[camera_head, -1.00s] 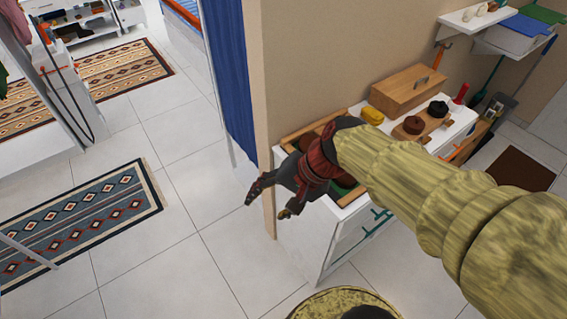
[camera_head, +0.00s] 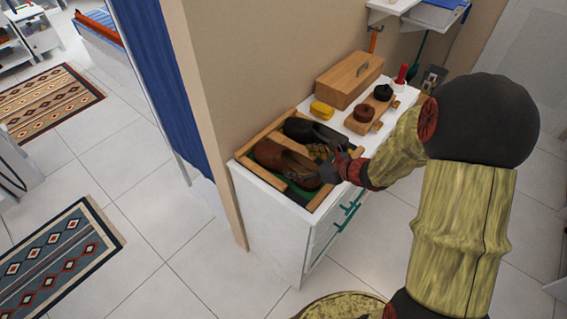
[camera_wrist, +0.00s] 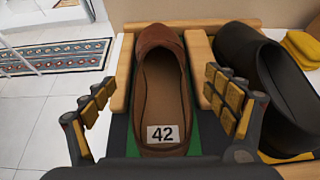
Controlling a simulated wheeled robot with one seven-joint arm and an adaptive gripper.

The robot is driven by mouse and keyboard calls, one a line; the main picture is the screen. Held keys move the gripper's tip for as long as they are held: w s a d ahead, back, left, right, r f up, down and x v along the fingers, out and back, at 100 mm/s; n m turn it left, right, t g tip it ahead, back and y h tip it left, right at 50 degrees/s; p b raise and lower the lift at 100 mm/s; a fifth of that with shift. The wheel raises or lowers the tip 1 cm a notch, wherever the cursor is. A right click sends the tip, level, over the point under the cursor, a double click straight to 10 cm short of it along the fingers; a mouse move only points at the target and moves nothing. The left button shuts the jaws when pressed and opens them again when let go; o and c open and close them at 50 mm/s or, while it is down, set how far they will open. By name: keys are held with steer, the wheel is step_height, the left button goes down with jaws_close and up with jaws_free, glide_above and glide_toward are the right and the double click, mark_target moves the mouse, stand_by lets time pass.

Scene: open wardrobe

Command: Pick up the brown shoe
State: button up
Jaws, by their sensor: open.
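The brown shoe (camera_head: 284,163) lies in the left part of a wooden tray (camera_head: 262,135) on top of a white cabinet. In the wrist view the brown shoe (camera_wrist: 160,90) points away from me, with a white "42" label at its heel. A black shoe (camera_head: 315,131) lies beside it, to the right in the wrist view (camera_wrist: 275,90), past a wooden divider. My gripper (camera_head: 335,170) is at the heel end of the brown shoe. In the wrist view its padded fingers (camera_wrist: 160,115) are wide apart, one on each side of the shoe, with nothing gripped.
A beige wall (camera_head: 225,80) stands close to the left.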

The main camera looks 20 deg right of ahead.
mark_target(290, 160)
steer(key=b+x, duration=0.1)
steer(key=x, duration=0.3)
steer(key=shift+f+b, duration=0.15)
steer(key=shift+b, duration=0.25)
steer(key=shift+w+a+f, duration=0.1)
steer(key=shift+w+a, duration=0.15)
steer(key=shift+w, duration=0.2)
steer(key=shift+c, duration=0.2)
steer(key=shift+s, duration=0.1)
steer(key=c, duration=1.5)
